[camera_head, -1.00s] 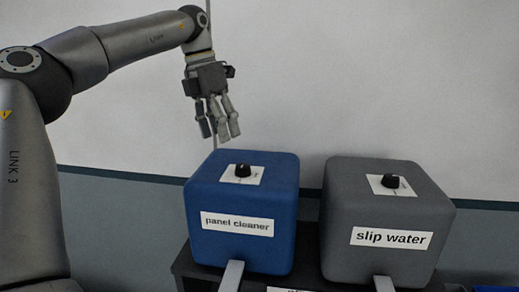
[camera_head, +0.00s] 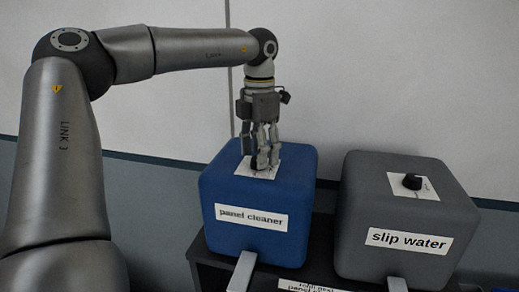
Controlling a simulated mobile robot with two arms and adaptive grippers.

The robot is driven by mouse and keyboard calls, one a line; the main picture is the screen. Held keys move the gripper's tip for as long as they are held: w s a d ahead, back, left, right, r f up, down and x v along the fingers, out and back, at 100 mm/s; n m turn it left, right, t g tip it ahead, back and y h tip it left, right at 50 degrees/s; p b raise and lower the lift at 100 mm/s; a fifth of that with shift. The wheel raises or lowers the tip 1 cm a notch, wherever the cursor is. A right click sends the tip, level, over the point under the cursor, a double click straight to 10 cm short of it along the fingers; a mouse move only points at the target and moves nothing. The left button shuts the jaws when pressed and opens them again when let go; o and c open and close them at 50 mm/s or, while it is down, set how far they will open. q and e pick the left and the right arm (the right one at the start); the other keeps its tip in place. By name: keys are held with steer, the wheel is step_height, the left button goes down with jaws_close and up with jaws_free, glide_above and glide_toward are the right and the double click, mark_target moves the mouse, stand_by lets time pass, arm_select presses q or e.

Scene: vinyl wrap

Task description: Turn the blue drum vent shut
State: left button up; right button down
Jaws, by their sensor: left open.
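The blue drum (camera_head: 227,203) is a rounded box labelled "panel cleaner", standing on a dark stand. Its vent is a black knob on a white plate (camera_head: 243,171) on the top face, and the knob is now mostly hidden behind my fingers. My left gripper (camera_head: 263,163) points down right over that plate, fingers apart around or just above the knob. I cannot tell whether the fingers touch the knob, nor which way the knob points. My right gripper is not in view.
A grey drum (camera_head: 370,230) labelled "slip water" stands to the right, with its own black knob (camera_head: 412,181) on top. A narrow gap parts the two drums. Light taps or bars stick out at their fronts. A pale wall (camera_head: 400,70) is behind.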

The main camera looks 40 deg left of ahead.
arm_select(q)
steer(key=shift+s+f, duration=0.2)
steer(key=shift+f, duration=0.2)
steer(key=shift+w, duration=0.1)
steer(key=shift+c, duration=1.4)
steer(key=c, duration=0.8)
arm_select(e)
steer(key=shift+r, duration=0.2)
